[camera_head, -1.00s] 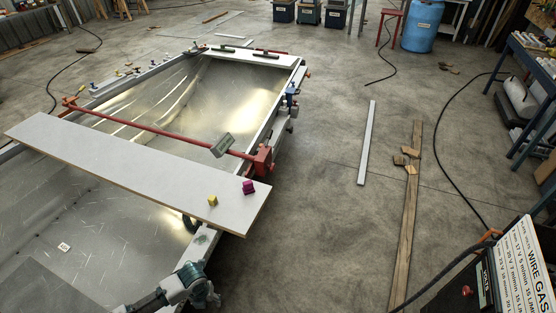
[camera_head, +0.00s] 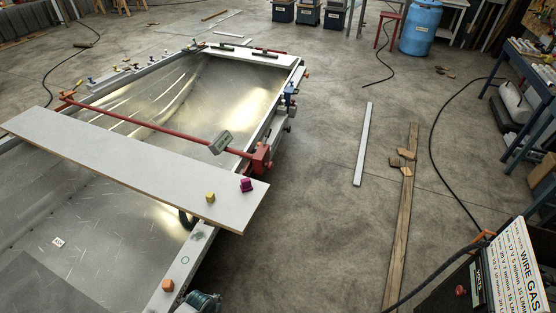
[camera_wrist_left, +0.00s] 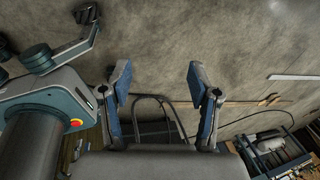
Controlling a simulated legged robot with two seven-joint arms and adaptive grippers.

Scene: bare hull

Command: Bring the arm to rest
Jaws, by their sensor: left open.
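My left gripper (camera_wrist_left: 158,85) is open in the left wrist view. Its two blue-padded fingers stand well apart, with nothing between them and concrete floor behind. In the head view only a teal and black piece of my arm (camera_head: 201,303) shows at the bottom edge, beside the hull's rim; the fingers are not visible there. My right gripper cannot be made out in either view.
A red clamp bar (camera_head: 160,130) crosses the hull.

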